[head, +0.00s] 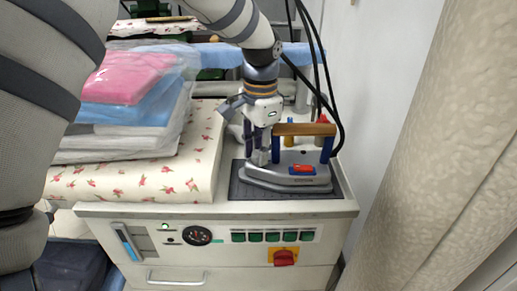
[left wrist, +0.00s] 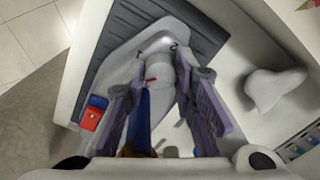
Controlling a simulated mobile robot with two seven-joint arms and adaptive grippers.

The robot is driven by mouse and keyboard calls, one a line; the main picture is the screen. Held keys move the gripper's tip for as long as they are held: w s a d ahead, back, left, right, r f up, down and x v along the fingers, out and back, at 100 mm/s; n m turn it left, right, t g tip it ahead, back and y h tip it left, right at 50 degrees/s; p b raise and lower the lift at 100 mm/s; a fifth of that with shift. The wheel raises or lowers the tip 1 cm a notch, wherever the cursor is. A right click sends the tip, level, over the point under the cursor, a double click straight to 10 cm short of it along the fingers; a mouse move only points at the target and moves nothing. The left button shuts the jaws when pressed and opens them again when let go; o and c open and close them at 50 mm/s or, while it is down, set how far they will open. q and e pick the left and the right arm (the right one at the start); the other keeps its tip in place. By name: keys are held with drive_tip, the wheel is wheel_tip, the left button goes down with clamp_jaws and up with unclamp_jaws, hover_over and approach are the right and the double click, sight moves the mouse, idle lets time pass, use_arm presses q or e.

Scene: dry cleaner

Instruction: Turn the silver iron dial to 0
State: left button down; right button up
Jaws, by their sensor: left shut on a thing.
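The silver iron (head: 262,183) rests on a dark pad at the right end of the ironing station. It has a wooden handle (head: 305,129) on blue posts and a red switch (head: 303,169) in a blue housing. My left gripper (head: 262,153) points down over the iron's left part, beside the handle. In the left wrist view the iron (left wrist: 120,68) lies under the fingers. My left gripper (left wrist: 162,82) is shut on the grey round dial (left wrist: 160,66), with a small red mark beside it. My right gripper is out of view.
Folded, plastic-wrapped clothes (head: 125,105) are stacked left of the iron on a floral-covered board (head: 195,165). Black cables hang behind the iron. A wall stands close on the right.

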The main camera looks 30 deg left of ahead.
use_arm(q)
drive_tip(key=c, duration=1.3)
unclamp_jaws()
drive_tip(key=r, duration=1.2)
drive_tip(key=shift+s+d, duration=0.15)
drive_tip(key=shift+d, duration=0.1)
